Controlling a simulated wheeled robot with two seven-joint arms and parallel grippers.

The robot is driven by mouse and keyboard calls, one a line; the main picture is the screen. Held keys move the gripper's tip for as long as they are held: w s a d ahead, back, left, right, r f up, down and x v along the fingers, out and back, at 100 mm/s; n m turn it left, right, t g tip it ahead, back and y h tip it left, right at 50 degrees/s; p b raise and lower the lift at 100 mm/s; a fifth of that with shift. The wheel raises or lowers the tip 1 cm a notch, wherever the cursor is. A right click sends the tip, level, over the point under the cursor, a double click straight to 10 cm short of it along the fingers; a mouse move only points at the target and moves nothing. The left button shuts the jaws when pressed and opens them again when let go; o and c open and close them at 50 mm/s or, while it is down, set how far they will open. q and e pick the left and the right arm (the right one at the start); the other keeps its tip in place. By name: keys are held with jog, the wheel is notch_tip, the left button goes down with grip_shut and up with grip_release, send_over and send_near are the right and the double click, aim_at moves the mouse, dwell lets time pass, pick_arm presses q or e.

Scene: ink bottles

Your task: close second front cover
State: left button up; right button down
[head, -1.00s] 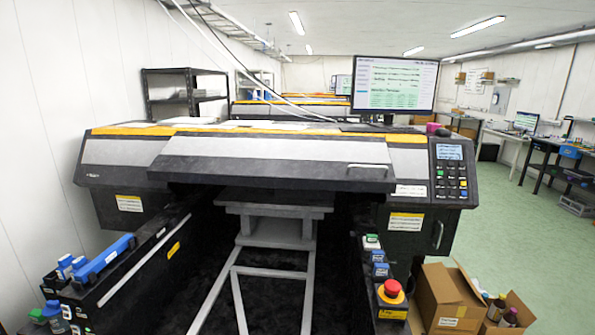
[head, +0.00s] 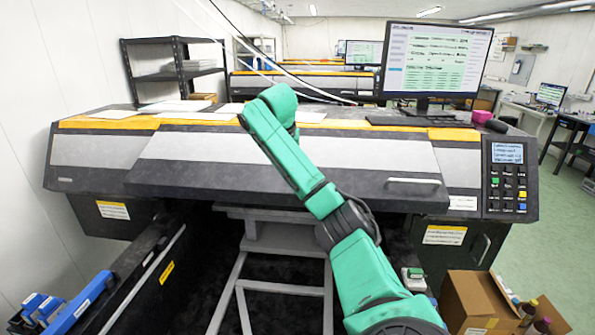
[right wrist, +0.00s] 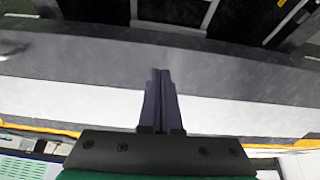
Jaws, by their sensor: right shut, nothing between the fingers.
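The front cover (head: 380,158) of the large printer is a wide dark panel with a light grey band and a handle (head: 413,181) at its right end. Its front edge juts out past the side panels, so it looks raised. My right arm reaches up across the cover in the head view, and the arm hides its own gripper there. In the right wrist view my right gripper (right wrist: 161,70) is shut and empty, its fingers over the cover's light band (right wrist: 230,115). I cannot tell whether they touch it. My left gripper is not in view.
A control panel (head: 507,180) is on the printer's right end. A monitor (head: 436,62) and papers stand on top. A grey frame (head: 285,290) lies below the cover.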

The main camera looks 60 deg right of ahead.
pick_arm(q)
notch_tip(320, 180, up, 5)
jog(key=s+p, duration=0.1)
jog(key=p, duration=0.4)
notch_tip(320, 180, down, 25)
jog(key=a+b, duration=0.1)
jog(key=b, duration=2.3)
jog(key=shift+b, duration=0.35)
pick_arm(e)
jog(key=w+d+f+t+h, duration=0.1)
jog(key=w+d+f+h, duration=0.1)
jog(key=d+f, duration=0.3)
jog(key=w+d+f+t+h, duration=0.1)
jog(key=d+f, duration=0.4)
jog(key=f, duration=0.7)
jog(key=w+d+f+t+h, duration=0.1)
jog(key=w+d+f+h, duration=0.1)
jog(key=f, duration=0.6)
jog(key=d+h, duration=0.1)
jog(key=d, duration=0.1)
jog(key=shift+w+d+f+m, duration=0.25)
jog(key=shift+w+d+m, duration=0.05)
jog(key=shift+d, duration=0.1)
